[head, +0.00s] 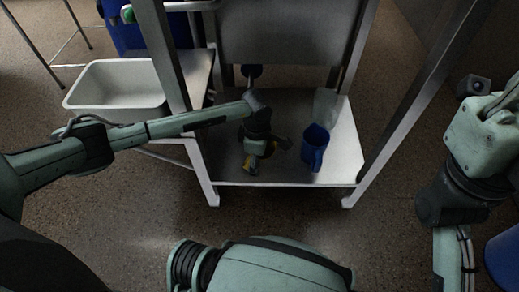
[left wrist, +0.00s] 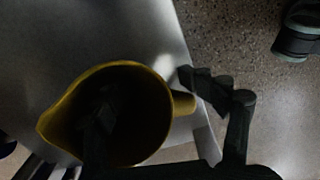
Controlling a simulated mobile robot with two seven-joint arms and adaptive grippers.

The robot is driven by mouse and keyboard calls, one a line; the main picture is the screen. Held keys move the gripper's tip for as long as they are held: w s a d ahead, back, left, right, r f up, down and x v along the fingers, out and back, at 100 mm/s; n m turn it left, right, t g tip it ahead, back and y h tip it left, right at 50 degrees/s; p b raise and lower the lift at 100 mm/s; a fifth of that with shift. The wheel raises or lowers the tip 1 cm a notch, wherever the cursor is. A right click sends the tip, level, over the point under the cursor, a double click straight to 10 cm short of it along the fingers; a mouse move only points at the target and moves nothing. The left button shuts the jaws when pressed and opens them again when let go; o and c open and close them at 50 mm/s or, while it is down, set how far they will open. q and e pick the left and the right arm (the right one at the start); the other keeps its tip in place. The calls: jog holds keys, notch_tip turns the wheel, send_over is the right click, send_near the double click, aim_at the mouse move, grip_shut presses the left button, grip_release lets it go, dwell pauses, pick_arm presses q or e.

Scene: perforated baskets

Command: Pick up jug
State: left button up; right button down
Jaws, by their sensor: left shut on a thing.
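A yellow jug (left wrist: 148,128) fills much of the left wrist view, with its open mouth facing the camera and its handle on the right. In the head view only small yellow parts of the jug (head: 252,164) show beneath my left gripper (head: 261,150), over the steel shelf. My left gripper is shut on the jug near its handle side. One dark finger reaches inside the mouth and the other is outside by the handle. Whether the jug touches the shelf is hard to tell. My right gripper is not clearly in view.
A blue jug (head: 314,150) and a translucent container (head: 325,107) stand on the right of the shelf (head: 340,170). Upright steel posts (head: 172,55) flank the shelf. A white tub (head: 117,83) stands at left. Open floor (head: 120,215) lies in front.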

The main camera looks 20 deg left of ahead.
pick_arm(q)
jog(key=shift+s+a+f, duration=0.1)
jog(key=shift+s+f, duration=0.05)
jog(key=shift+f, duration=0.05)
jog(key=c, duration=0.9)
jog(key=shift+r, duration=0.1)
grip_shut()
jog(key=shift+r, duration=0.1)
